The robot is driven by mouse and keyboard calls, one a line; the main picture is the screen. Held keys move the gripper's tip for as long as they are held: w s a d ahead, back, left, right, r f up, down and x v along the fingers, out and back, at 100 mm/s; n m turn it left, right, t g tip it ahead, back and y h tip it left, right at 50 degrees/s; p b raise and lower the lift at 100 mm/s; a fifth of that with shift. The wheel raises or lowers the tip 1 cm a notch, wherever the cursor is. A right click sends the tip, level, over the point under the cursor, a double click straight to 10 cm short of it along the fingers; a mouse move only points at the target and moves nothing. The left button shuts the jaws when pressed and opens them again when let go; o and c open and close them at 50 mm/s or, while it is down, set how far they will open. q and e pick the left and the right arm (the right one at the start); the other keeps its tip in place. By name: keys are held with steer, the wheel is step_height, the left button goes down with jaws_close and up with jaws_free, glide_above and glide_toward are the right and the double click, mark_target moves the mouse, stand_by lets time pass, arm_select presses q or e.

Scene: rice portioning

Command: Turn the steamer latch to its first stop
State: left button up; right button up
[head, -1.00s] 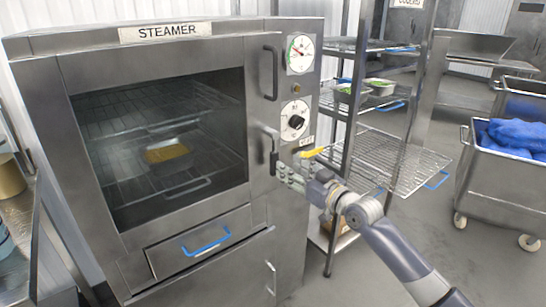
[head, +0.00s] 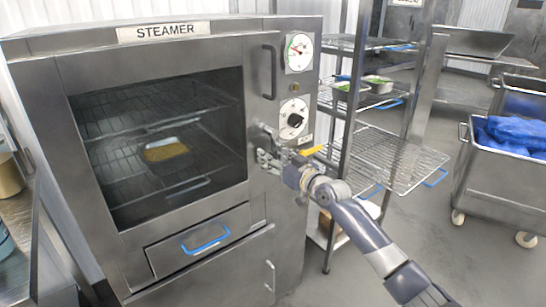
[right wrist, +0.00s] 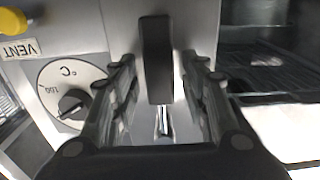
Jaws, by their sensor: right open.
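The steamer (head: 195,215) stands at left with its glass door (head: 120,185) closed. The latch's black handle (right wrist: 156,60) is upright in the middle of the right wrist view, with a bright metal stem (right wrist: 163,122) below it. My right gripper (head: 264,158) is at the latch, at the door's right edge. In the right wrist view my right gripper (right wrist: 160,75) is open, with one finger on each side of the handle and gaps visible. In the head view the gripper largely hides the grip. My left gripper is out of view.
A temperature dial (head: 293,118), a gauge (head: 299,52) and a yellow vent knob (head: 312,150) sit right of the latch. A fixed door handle (head: 269,72) is above it. A wire rack (head: 400,160) and a cart with blue cloths (head: 505,190) stand at right.

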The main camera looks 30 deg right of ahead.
jaws_close()
